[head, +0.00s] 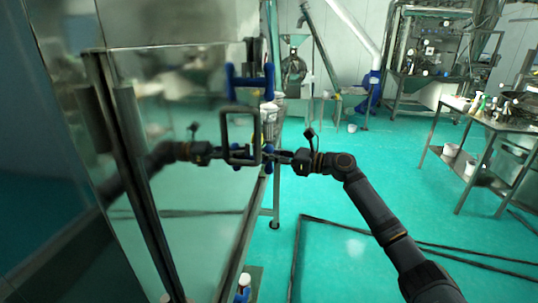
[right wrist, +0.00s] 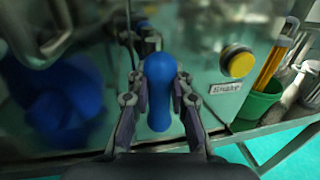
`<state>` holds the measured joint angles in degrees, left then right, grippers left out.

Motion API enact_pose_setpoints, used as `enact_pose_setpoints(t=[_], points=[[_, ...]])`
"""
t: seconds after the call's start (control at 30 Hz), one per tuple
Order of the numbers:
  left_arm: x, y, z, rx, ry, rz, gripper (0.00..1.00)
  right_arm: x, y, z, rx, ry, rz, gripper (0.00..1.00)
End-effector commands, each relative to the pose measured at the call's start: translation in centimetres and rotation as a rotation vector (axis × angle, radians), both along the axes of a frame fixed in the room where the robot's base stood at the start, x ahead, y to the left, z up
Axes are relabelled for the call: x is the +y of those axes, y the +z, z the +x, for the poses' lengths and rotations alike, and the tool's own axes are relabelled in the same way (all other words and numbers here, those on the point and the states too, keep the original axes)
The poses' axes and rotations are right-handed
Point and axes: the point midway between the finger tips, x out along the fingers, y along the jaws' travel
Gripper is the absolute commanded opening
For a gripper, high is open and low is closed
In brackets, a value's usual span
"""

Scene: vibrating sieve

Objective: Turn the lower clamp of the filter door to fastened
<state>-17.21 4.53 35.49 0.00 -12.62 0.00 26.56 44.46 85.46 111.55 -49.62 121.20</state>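The filter door (head: 195,190) is a large reflective steel panel on the left of the head view. It has a rectangular dark handle (head: 225,122) near its right edge. The upper blue clamp (head: 250,82) is above the handle. The lower blue clamp (head: 268,150) is behind and below the handle, partly hidden by my right gripper (head: 287,157). In the right wrist view the lower clamp's blue knob (right wrist: 158,90) stands upright between the fingers of my right gripper (right wrist: 160,80). The fingertips close in on both its sides. My left gripper is not in view.
The arm in the door panel is a reflection. A yellow button (right wrist: 237,62) and a green bin (right wrist: 258,103) are right of the knob. A bench (head: 490,122) with items stands at the right. Green floor (head: 350,250) with dark cables is open.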

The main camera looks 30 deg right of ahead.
Motion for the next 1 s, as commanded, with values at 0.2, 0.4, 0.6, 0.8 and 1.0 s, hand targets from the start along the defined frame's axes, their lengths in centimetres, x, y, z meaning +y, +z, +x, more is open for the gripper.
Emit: enact_pose_setpoints(t=[0.2,0.4,0.6,0.8,1.0], points=[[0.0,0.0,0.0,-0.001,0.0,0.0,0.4,0.0,0.0,0.0,0.0,0.001,0.0,0.0],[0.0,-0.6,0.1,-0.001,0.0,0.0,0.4,0.0,-0.2,-0.1,-0.024,0.001,-0.019,0.0],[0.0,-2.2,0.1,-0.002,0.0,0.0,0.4,0.1,-0.5,-0.2,-0.103,0.001,-0.078,0.0],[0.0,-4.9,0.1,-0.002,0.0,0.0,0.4,0.3,-0.8,-0.5,-0.24,0.0,-0.18,0.0],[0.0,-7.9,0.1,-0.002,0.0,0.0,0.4,0.5,-1.0,-0.8,-0.392,0.0,-0.295,0.0]])
